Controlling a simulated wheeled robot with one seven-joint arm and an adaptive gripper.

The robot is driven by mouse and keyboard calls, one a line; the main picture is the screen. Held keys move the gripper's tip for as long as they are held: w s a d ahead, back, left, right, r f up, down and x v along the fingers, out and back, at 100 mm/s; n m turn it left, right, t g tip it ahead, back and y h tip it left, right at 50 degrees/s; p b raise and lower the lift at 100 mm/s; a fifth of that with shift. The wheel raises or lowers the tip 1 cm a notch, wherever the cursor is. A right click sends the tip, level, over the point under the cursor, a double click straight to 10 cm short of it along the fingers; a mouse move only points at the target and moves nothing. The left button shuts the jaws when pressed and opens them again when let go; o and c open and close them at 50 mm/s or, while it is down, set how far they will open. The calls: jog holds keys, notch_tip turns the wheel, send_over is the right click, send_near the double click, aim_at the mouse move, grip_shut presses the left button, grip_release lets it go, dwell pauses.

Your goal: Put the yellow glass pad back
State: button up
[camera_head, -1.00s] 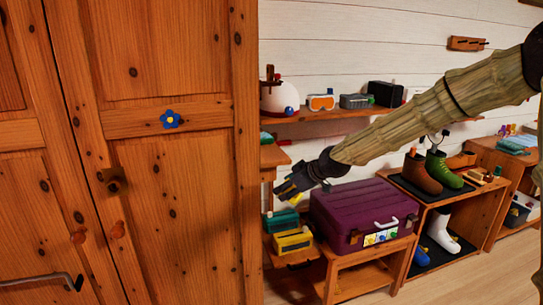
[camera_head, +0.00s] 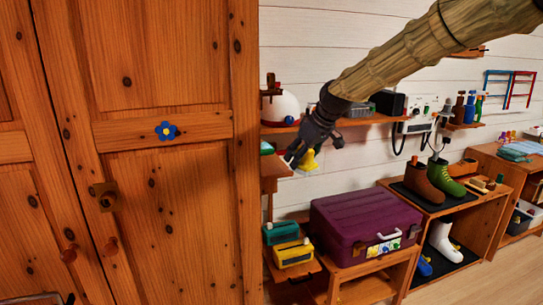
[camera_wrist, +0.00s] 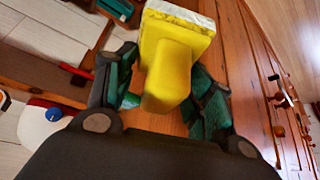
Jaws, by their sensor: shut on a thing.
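The yellow glass pad (camera_wrist: 172,68) is a yellow block-shaped grip with a wider yellow plate and a whitish face at its far end. My gripper (camera_wrist: 166,95) is shut on the grip part, with dark green finger pads on both sides. In the head view the yellow pad (camera_head: 308,162) shows at the fingertips of my gripper (camera_head: 300,158). It is held in the air in front of the white wall, right of the wooden wardrobe and above the purple case. Part of the pad is hidden by the fingers there.
The wooden wardrobe (camera_head: 170,210) with a blue flower fills the left. A wall shelf (camera_head: 365,122) bears a white helmet (camera_head: 283,106). Below are a purple case (camera_head: 362,222), a teal box (camera_head: 281,232), a yellow box (camera_head: 294,253) and a boot rack (camera_head: 470,208).

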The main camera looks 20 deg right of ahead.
jog(key=w+a+p, duration=0.1)
jog(key=w+a, duration=0.1)
jog(key=w, duration=0.2)
jog(key=w+a+p, duration=0.1)
jog(key=w, duration=0.3)
jog(key=w+a, duration=0.2)
jog(key=w, duration=0.2)
jog(key=shift+w+a+r+p, duration=0.1)
jog(key=shift+w+a+p, duration=0.05)
jog(key=shift+a+p, duration=0.2)
notch_tip(320, 180, down, 4)
jog(key=shift+d+r+p, duration=0.1)
jog(key=shift+r+p, duration=0.05)
jog(key=shift+p, duration=0.45)
jog(key=o, duration=0.7)
jog(key=shift+r, duration=0.1)
jog(key=b+v, duration=0.2)
jog(key=v, duration=1)
